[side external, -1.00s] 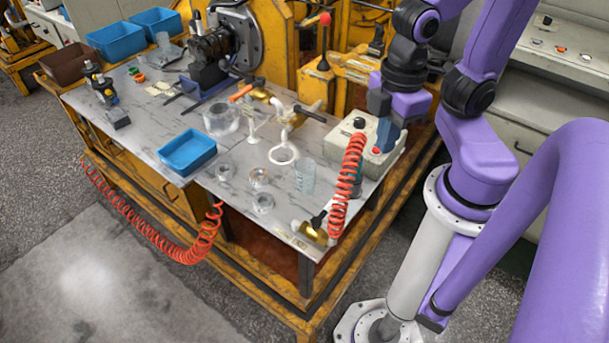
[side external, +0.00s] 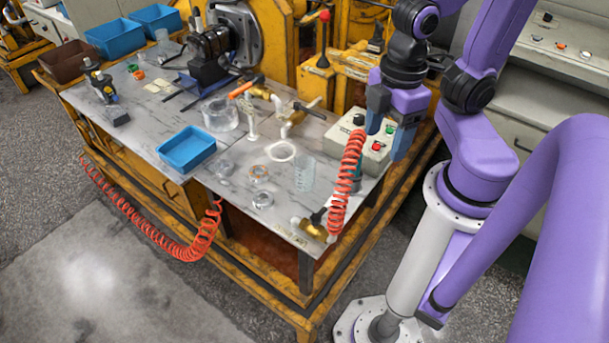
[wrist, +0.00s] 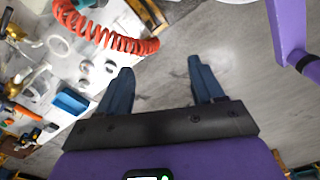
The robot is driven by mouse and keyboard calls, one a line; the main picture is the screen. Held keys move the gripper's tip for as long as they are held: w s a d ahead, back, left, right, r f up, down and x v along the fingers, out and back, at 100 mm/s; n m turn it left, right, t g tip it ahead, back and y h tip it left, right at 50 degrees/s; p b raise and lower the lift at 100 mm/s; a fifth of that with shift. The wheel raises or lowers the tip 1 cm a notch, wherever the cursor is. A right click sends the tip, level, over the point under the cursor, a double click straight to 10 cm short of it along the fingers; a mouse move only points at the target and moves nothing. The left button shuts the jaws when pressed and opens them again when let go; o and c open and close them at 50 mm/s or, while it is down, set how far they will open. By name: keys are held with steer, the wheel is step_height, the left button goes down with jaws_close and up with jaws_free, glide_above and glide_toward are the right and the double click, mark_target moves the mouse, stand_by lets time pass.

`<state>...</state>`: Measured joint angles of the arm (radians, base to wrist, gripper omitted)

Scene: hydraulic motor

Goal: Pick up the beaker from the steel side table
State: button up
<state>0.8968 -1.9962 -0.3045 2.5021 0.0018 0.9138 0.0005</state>
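My gripper (side external: 390,136) is over the right end of the table, above and to the right of the beaker, beside the control box. Its two dark blue fingers are apart and empty. In the wrist view my gripper (wrist: 160,68) is also open, with only grey floor between the fingers.
A control box (side external: 358,143) stands behind. Metal rings (side external: 260,172), a wide glass vessel (side external: 220,117), a blue tray (side external: 187,150) and a brass valve (side external: 313,229) are nearby.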

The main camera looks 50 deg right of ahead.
steer(key=o, duration=0.4)
steer(key=shift+c, duration=0.2)
steer(key=w+a+f+n+h, duration=0.45)
steer(key=w+f+h, duration=0.45)
steer(key=w, duration=0.4)
steer(key=n+t+h, duration=0.4)
steer(key=n, duration=0.1)
glide_toward(308, 162)
steer(key=shift+m, duration=0.25)
steer(key=x, duration=0.7)
